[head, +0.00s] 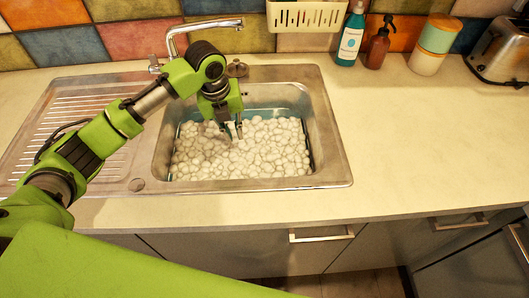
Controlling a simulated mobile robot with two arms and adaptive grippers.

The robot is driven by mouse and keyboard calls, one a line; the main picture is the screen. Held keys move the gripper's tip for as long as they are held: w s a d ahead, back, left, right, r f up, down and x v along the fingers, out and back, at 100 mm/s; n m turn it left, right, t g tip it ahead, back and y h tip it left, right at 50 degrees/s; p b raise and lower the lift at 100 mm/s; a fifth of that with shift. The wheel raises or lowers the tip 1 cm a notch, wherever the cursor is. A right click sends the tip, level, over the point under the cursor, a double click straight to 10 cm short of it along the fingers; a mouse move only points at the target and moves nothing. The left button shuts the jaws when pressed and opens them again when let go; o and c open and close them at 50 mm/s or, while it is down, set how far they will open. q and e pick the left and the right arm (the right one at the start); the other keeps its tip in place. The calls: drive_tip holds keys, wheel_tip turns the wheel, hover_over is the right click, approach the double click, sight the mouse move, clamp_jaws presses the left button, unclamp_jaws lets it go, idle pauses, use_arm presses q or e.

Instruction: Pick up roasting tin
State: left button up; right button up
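No roasting tin shows in the head view. The sink basin (321,135) is filled with white foam (255,152), which hides whatever lies under it. My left gripper (233,136) points down over the back middle of the basin, with its fingertips at the foam. Its two fingers stand a little apart, and nothing shows between them. Whether the tips touch something under the foam cannot be seen. My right gripper is out of view.
The tap (190,29) stands close behind my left arm. A ribbed drainer (75,120) lies left of the basin. A blue bottle (349,40), brown spray bottle (377,48), canister (434,45) and toaster (503,48) stand back right. The right worktop (420,140) is clear.

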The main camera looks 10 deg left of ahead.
use_arm(q)
drive_tip(key=f, duration=0.4)
drive_tip(key=d+f, duration=0.1)
drive_tip(key=f, duration=0.2)
drive_tip(key=shift+w+p, duration=0.3)
drive_tip(key=shift+f, duration=0.55)
drive_tip(key=f, duration=0.1)
drive_tip(key=f+p, duration=0.1)
drive_tip(key=f, duration=0.1)
drive_tip(key=shift+w+d+f, duration=0.1)
drive_tip(key=shift+d+f, duration=0.1)
drive_tip(key=shift+f, duration=0.1)
drive_tip(key=shift+w+f, duration=0.15)
drive_tip(key=shift+f, duration=0.4)
clamp_jaws()
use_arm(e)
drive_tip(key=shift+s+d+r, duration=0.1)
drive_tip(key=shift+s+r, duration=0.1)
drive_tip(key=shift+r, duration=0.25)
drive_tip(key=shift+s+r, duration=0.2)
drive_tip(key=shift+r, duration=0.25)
use_arm(q)
drive_tip(key=shift+r, duration=0.1)
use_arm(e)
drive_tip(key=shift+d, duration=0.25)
